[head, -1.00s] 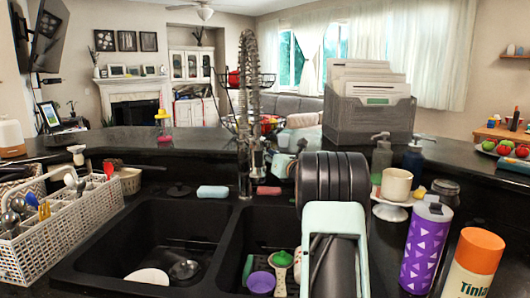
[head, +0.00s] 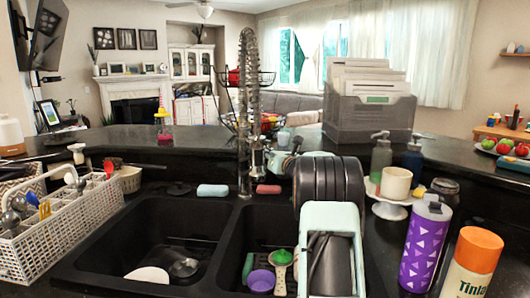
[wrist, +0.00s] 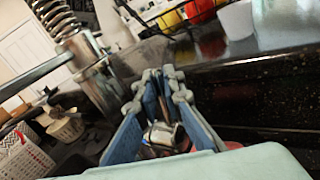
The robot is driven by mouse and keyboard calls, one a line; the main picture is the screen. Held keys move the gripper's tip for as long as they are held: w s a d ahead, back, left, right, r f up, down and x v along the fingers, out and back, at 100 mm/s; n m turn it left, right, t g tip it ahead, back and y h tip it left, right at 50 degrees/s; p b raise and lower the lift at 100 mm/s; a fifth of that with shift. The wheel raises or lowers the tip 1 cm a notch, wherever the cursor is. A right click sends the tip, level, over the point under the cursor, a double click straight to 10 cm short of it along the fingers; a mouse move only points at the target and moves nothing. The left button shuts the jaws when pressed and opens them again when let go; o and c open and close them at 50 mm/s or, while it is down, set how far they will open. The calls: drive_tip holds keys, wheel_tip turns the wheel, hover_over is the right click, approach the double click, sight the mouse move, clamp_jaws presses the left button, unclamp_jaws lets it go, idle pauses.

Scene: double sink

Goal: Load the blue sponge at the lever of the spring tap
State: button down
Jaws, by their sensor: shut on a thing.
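The blue sponge (head: 212,191), pale blue, lies flat on the sink's back rim, left of the spring tap (head: 246,120). It is apart from my gripper. The tap stands upright behind the divider between the basins, and its coil and metal body show at the left of the wrist view (wrist: 95,80). I cannot clearly make out its lever. My gripper (head: 280,160) is just right of the tap, partly hidden by my arm. In the wrist view its fingers (wrist: 165,85) are close together around something small, with a silver piece between them that I cannot identify.
A red sponge (head: 268,189) lies right of the tap's base. A white dish rack (head: 60,225) stands left of the sink. Soap bottles (head: 381,160), a white cup (head: 396,183) and a purple bottle (head: 425,245) stand at the right. A raised counter ledge (head: 190,140) runs behind.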

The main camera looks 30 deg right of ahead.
drive_tip(key=b, duration=0.3)
drive_tip(key=shift+s+f, duration=0.1)
drive_tip(key=shift+f, duration=0.15)
drive_tip(key=t+b, duration=0.1)
drive_tip(key=b, duration=0.4)
drive_tip(key=s+a+n+t+b, duration=0.1)
drive_tip(key=b, duration=0.5)
drive_tip(key=shift+s+r+n, duration=0.1)
drive_tip(key=shift+r+n, duration=0.15)
drive_tip(key=shift+n, duration=0.05)
drive_tip(key=shift+r+t, duration=0.2)
drive_tip(key=shift+t, duration=0.1)
drive_tip(key=c, duration=2)
unclamp_jaws()
drive_tip(key=shift+c, duration=0.2)
drive_tip(key=shift+s+f, duration=0.1)
drive_tip(key=shift+s, duration=0.05)
drive_tip(key=v, duration=1.1)
drive_tip(key=shift+s, duration=0.4)
drive_tip(key=shift+a, duration=0.1)
